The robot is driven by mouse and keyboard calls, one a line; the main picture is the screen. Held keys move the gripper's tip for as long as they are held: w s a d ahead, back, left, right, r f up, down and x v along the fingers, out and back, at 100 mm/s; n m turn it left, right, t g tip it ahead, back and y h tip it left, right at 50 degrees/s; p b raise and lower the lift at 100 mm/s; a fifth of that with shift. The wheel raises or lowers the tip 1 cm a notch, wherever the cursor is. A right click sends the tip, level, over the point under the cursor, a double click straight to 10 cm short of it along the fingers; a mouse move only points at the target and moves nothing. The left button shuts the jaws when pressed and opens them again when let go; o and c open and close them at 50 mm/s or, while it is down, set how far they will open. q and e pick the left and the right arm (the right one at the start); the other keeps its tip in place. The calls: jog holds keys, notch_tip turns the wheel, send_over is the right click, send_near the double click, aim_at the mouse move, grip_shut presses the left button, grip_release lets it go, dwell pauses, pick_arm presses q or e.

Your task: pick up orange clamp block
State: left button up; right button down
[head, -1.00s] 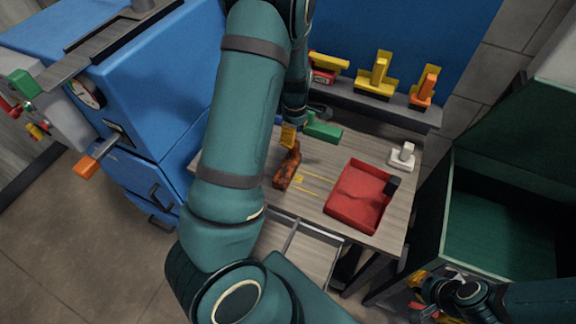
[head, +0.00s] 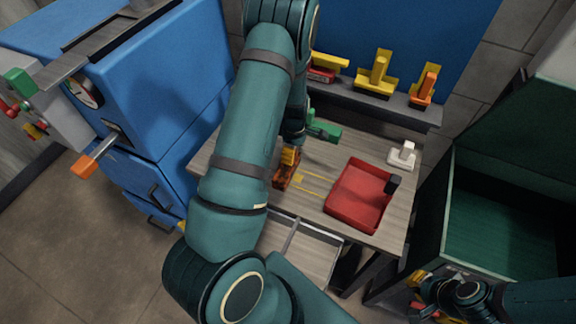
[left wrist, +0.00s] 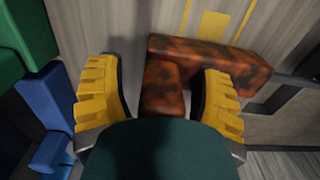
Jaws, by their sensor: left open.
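The orange clamp block (head: 282,180), rusty and dark-spotted, lies on the wooden workbench, partly hidden by my left gripper in the head view. My left gripper (head: 290,157) is over it, with its yellow fingers low at the block. In the left wrist view my left gripper (left wrist: 158,95) is open. Part of the L-shaped orange clamp block (left wrist: 205,58) extends between the two yellow fingers, and its longer arm runs past the right finger. A gap shows on the left finger's side; contact on the right is unclear. My right gripper (head: 424,292) is at the lower right, away from the bench.
A red tray (head: 352,205) sits on the workbench (head: 300,205), right of the block. A green piece (head: 323,130) lies behind the block, and a white part (head: 403,155) stands at the right. Yellow and orange tools (head: 376,75) stand on a back shelf. A blue machine (head: 165,90) stands left.

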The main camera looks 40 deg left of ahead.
pick_arm(q)
grip_shut()
